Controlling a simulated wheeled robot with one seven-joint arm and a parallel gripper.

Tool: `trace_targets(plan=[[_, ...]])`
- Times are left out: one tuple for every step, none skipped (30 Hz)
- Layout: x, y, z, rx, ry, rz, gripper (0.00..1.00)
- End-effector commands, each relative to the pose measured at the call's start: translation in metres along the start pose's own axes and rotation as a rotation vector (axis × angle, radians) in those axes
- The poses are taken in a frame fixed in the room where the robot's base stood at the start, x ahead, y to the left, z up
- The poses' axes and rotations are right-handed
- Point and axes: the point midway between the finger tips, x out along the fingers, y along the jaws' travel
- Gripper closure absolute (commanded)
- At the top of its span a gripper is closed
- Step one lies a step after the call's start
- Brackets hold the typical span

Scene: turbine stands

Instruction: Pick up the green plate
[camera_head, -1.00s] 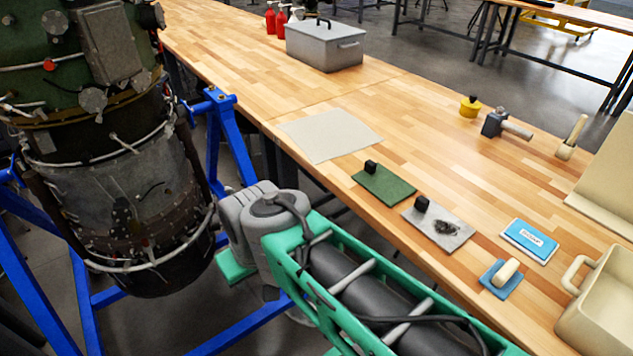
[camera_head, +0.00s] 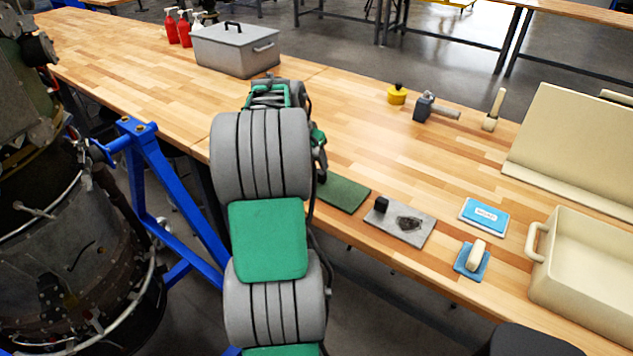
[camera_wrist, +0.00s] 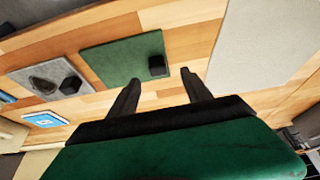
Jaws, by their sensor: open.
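The green plate (camera_head: 343,193) lies flat on the wooden workbench, partly hidden behind my arm in the head view. In the wrist view the green plate (camera_wrist: 118,62) shows whole, with a black block-shaped handle (camera_wrist: 157,65) near its right edge. My gripper (camera_wrist: 160,82) is open and empty, its two dark fingers pointing toward the bench near the handle side of the plate. The fingertips appear apart from the plate. In the head view my arm hides the fingers.
A grey plate with a dark stain and black handle (camera_head: 408,228) lies beside the green one. A beige sheet (camera_wrist: 262,40) lies on the other side.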

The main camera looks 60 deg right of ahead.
Motion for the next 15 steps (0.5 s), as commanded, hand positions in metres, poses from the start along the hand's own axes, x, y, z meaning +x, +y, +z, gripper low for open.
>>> trace_targets(plan=[[0.006, 0.005, -0.005, 0.015, 0.0, 0.007, 0.43], [0.01, 0.006, -0.006, 0.018, 0.0, 0.009, 0.43], [0.015, 0.006, -0.006, 0.019, 0.0, 0.01, 0.43], [0.019, 0.006, -0.006, 0.019, 0.0, 0.01, 0.43], [0.023, 0.006, -0.006, 0.019, 0.0, 0.01, 0.43], [0.029, 0.006, -0.006, 0.019, 0.0, 0.01, 0.43], [0.032, 0.006, -0.006, 0.019, 0.0, 0.01, 0.43], [0.036, 0.006, -0.006, 0.019, -0.001, 0.01, 0.43], [0.043, 0.006, -0.007, 0.018, -0.002, 0.01, 0.43], [0.048, 0.006, -0.007, 0.018, -0.003, 0.011, 0.43], [0.054, 0.005, -0.007, 0.017, -0.002, 0.011, 0.43], [0.062, 0.005, -0.007, 0.017, -0.003, 0.011, 0.43], [0.067, 0.004, -0.007, 0.016, -0.002, 0.009, 0.43], [0.072, 0.004, -0.006, 0.016, -0.001, 0.008, 0.43], [0.076, 0.004, -0.006, 0.016, 0.0, 0.007, 0.43]])
